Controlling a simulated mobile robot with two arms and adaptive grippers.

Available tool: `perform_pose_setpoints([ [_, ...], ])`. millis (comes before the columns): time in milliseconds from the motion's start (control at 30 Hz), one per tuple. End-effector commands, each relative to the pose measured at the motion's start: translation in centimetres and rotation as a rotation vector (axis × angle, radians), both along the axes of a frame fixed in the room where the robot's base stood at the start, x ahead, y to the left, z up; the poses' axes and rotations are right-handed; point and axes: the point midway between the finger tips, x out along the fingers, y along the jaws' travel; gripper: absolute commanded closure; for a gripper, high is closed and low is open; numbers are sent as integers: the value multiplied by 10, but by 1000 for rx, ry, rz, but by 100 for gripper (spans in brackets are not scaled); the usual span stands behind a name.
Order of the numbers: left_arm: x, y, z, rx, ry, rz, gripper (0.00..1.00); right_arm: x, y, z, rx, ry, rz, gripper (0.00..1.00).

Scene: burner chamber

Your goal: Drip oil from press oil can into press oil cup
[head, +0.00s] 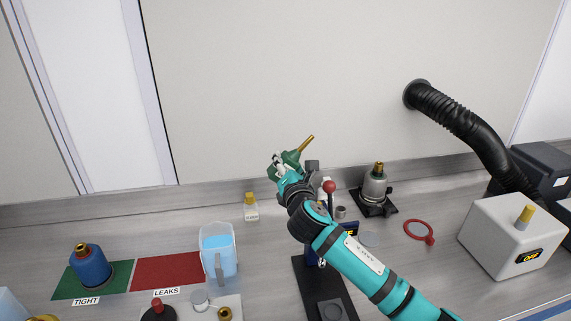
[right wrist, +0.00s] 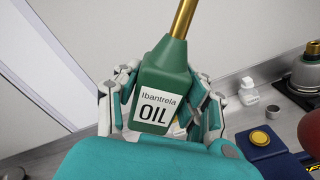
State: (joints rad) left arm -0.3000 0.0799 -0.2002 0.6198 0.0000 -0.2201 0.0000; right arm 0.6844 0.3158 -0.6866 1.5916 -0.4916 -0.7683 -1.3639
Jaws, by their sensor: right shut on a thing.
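The green oil can (head: 292,158) with a long brass spout is in my right gripper (head: 286,171), raised above the bench and tilted, its spout pointing up and right in the head view. In the right wrist view, the right gripper's (right wrist: 165,100) fingers close on both sides of the can (right wrist: 165,72), and its OIL label faces the camera. The press (head: 325,280), with a dark base and a red-knobbed lever, stands below, partly hidden by my right arm. I cannot clearly make out its oil cup. My left gripper is not in view.
A blue block with a brass cap (right wrist: 262,137) is in the wrist view. On the bench are a blue container (head: 90,265), a clear jug (head: 217,250), a small bottle (head: 251,208), a burner (head: 375,186), a red ring (head: 419,231) and a white box (head: 510,235). A wall stands behind.

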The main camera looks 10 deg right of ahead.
Motion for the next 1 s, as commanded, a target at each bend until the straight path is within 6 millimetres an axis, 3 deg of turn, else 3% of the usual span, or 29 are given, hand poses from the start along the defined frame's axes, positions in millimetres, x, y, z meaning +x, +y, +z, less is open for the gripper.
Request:
perform_pose_setpoints([
  [167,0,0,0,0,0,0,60,0,0,2,-39,-4,1,100],
  [400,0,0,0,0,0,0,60,0,-3,1,-417,-8,0,100],
  [767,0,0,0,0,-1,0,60,0,-3,1,-511,-11,1,100],
  [867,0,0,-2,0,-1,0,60,-2,-2,-5,-501,-8,3,100],
  [1000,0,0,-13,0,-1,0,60,-19,-2,-38,-499,-3,12,100],
])
